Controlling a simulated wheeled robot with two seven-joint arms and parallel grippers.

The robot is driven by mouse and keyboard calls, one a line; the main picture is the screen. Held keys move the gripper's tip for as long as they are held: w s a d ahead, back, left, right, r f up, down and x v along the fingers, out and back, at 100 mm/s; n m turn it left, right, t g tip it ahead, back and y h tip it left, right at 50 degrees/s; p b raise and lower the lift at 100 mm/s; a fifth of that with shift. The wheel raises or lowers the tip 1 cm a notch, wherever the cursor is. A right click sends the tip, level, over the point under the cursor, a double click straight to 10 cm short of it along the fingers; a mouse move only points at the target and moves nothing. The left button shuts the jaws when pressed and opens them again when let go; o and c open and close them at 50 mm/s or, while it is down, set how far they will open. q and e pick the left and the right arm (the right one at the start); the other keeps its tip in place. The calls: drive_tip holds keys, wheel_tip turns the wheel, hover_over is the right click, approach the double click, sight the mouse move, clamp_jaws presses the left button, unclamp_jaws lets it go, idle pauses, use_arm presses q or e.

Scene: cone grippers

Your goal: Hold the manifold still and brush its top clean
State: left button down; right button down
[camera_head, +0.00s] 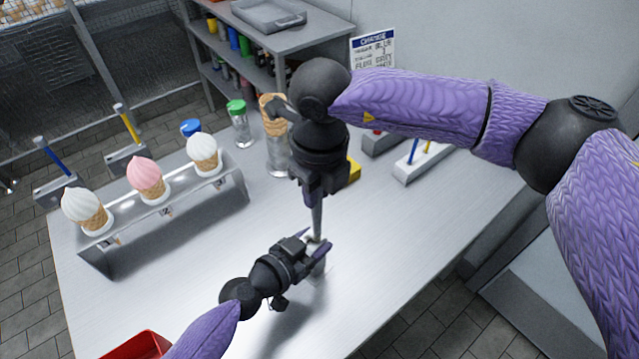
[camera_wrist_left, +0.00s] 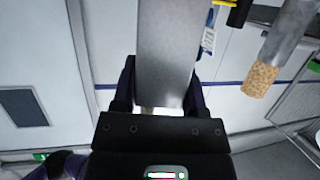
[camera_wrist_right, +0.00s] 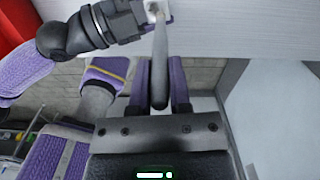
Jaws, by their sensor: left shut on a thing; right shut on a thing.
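The manifold (camera_head: 318,265) is a small grey metal block standing upright on the steel table. It fills the middle of the left wrist view (camera_wrist_left: 165,50). My left gripper (camera_head: 316,250) is shut on it from the side, a finger on each flank. My right gripper (camera_head: 314,192) is above, shut on the brush (camera_head: 317,220), which points down with its grey handle between the fingers. In the right wrist view the brush (camera_wrist_right: 159,65) ends at the manifold's pale top (camera_wrist_right: 155,9). Whether the bristles touch it cannot be told; the tip is partly hidden.
A metal rack (camera_head: 170,215) with several ice-cream cones stands left. A glass holder with stacked waffle cones (camera_head: 277,150) and a green-lidded jar (camera_head: 239,120) stand behind. A grey block holder (camera_head: 420,160) is at right, a red bin (camera_head: 137,346) at front left. The front right table is clear.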

drive_tip(key=shift+s+a, duration=0.5)
drive_tip(key=shift+s, duration=0.05)
drive_tip(key=shift+w+d, duration=0.75)
drive_tip(key=shift+w, duration=0.1)
drive_tip(key=shift+a, duration=0.1)
drive_tip(key=shift+s+a, duration=0.2)
drive_tip(key=shift+a, duration=0.45)
drive_tip(key=shift+s+a, duration=0.15)
drive_tip(key=shift+a, duration=0.5)
